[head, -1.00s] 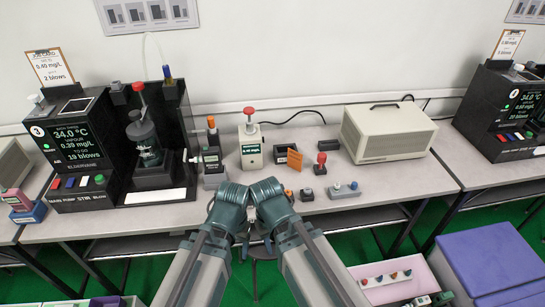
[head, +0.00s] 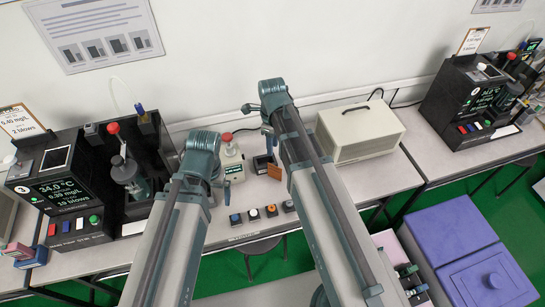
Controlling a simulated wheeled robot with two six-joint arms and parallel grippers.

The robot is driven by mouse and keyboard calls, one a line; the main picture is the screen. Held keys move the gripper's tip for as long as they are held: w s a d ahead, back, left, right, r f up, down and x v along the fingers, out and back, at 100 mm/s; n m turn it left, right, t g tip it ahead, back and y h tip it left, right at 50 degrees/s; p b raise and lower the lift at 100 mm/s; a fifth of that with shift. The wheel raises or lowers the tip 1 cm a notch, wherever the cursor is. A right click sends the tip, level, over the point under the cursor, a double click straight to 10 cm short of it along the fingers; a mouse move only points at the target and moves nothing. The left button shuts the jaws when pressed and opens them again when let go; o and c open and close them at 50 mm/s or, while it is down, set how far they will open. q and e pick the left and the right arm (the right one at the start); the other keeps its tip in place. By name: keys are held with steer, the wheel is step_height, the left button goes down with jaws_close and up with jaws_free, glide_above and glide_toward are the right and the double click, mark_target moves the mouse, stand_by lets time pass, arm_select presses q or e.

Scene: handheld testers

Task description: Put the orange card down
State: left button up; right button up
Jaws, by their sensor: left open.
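The orange card (head: 274,171) stands tilted at the right side of a small black block (head: 261,164) on the bench, between my two arms. I cannot tell whether it touches the block. My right gripper (head: 268,142) points down just above the block and card; its fingertips are too small to tell whether they are open or shut, or whether they touch the card. My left gripper (head: 216,187) is open, low over the bench to the left of the card, partly hidden by its own wrist.
A row of several small button blocks (head: 253,214) lies along the front edge. A beige case (head: 358,131) stands right, a black tester (head: 62,205) left. Purple bins (head: 445,240) stand on the floor.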

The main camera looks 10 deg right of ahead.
steer(key=w+m, duration=0.1)
steer(key=b, duration=0.9)
glide_above(275, 172)
steer(key=f, duration=0.8)
steer(key=shift+w+a, duration=0.2)
steer(key=shift+w, duration=0.2)
arm_select(q)
step_height(275, 172, down, 8)
steer(key=shift+w, duration=0.2)
step_height(275, 172, down, 5)
steer(key=b, duration=0.4)
steer(key=shift+f+b, duration=0.1)
steer(key=shift+b, duration=0.3)
arm_select(e)
steer(key=f, duration=0.5)
steer(key=shift+s+d+f, duration=0.15)
steer(key=shift+s+d, duration=0.05)
steer(key=shift+s, duration=0.05)
steer(key=shift+c, duration=0.3)
jaws_close()
